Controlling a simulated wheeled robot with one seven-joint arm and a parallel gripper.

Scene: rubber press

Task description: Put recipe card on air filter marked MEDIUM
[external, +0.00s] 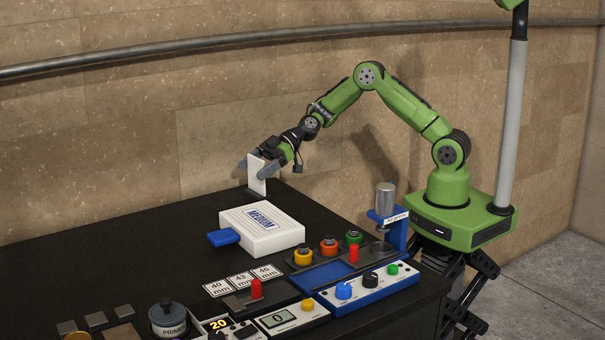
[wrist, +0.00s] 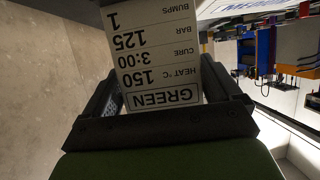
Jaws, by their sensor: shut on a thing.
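The white recipe card (external: 257,174) is upright in my gripper (external: 257,168), at the back of the black table. In the wrist view the card (wrist: 155,60) appears upside down and reads GREEN, HEAT 150, CURE 3:00, BAR 125, BUMPS 1. My gripper (wrist: 160,105) is shut on it. The air filter marked MEDIUM (external: 262,230) is a white box with a blue tab at its left, lying flat on the table in front of and below my gripper. Part of a white thing with lettering shows at the wrist view's top right.
A blue press (external: 390,225) with a metal cylinder stands right of the filter. Yellow, orange and green buttons (external: 329,246) and control boxes (external: 368,288) fill the front right. Cards marked in mm (external: 242,281) lie in front of the filter.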

